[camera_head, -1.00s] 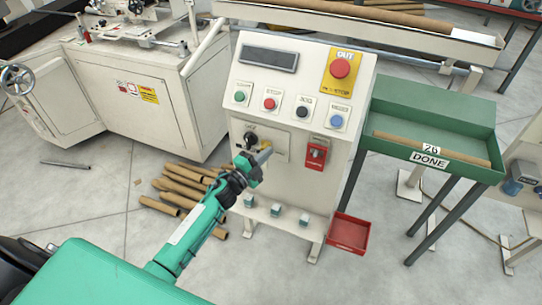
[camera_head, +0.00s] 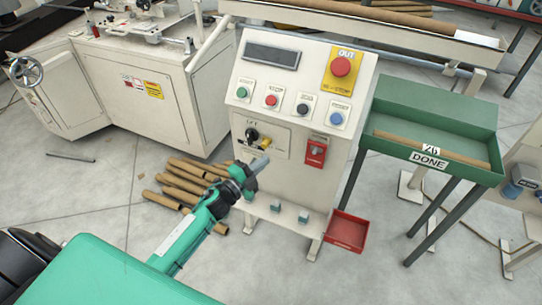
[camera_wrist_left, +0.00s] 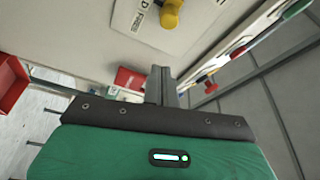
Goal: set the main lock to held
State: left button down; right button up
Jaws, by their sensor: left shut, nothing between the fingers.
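On the cream control cabinet, a switch plate (camera_head: 273,142) carries a black rotary knob (camera_head: 251,134) and a small yellow part (camera_head: 263,147) below and to its right. I cannot tell which of these is the main lock. The yellow part also shows at the top of the left wrist view (camera_wrist_left: 170,13). A red switch block (camera_head: 316,152) sits to the right, and shows in the wrist view (camera_wrist_left: 130,77). My left gripper (camera_head: 261,163) is shut and empty, just below the plate and apart from the yellow part. My right gripper is not in view.
Above are a row of coloured buttons (camera_head: 288,105) and a red stop button (camera_head: 341,66). Small pedal-like blocks (camera_head: 290,212) stick out below my gripper. Cardboard tubes (camera_head: 180,185) lie on the floor at left. A green DONE tray (camera_head: 435,110) stands right.

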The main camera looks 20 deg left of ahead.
pick_arm(q)
jog(key=shift+d+v, duration=0.2)
jog(key=shift+v, duration=1.6)
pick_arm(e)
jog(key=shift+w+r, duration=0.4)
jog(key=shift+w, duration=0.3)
pick_arm(q)
jog(key=shift+s+r, duration=0.1)
